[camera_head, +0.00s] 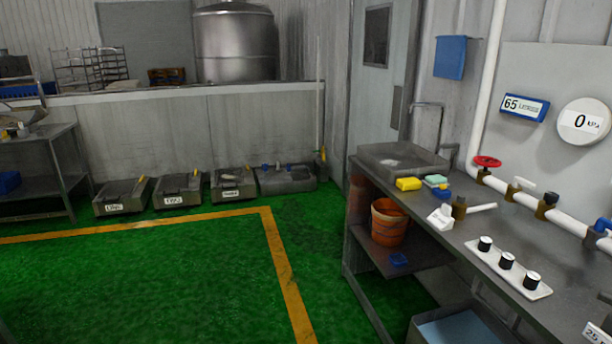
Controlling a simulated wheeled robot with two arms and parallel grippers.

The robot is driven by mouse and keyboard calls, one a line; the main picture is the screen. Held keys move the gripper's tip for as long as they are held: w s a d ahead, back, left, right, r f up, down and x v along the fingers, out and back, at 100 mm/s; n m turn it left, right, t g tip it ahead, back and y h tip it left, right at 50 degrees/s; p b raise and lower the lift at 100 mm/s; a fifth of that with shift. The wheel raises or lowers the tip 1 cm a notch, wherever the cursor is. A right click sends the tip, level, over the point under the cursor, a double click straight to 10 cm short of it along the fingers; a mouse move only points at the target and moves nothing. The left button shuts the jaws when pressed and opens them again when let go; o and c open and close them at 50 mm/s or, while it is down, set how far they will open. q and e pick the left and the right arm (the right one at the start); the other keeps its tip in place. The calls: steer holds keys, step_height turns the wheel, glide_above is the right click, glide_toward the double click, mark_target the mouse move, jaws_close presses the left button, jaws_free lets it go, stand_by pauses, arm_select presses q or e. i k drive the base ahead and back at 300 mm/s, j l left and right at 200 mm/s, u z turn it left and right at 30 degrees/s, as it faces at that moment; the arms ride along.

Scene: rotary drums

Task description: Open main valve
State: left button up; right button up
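A red round valve handwheel (487,161) sits on the white pipe (560,216) along the right wall, above the metal counter. Right of it are a brass valve with a white lever (523,183), another brass valve (546,204) and a blue valve handle (602,226) at the right edge. A separate brass valve with a long white lever (482,208) stands on the counter. I cannot tell from the picture which one is the main valve. Neither of my grippers shows in this view.
A round gauge reading 0 (584,121) and a blue-framed display reading 65 (524,107) hang above the pipe. The counter (450,238) holds a sink, sponges and three black knobs (507,260). Green floor (170,280) left of the counter is clear.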

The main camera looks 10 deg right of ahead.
mark_target(488, 162)
steer(key=i+j+z, duration=0.1)
steer(key=i+z, duration=0.3)
steer(key=i+j+z, duration=0.2)
steer(key=i+z, duration=0.2)
steer(key=i+j+z, duration=0.8)
steer(key=k+l, duration=0.05)
steer(key=k, duration=0.05)
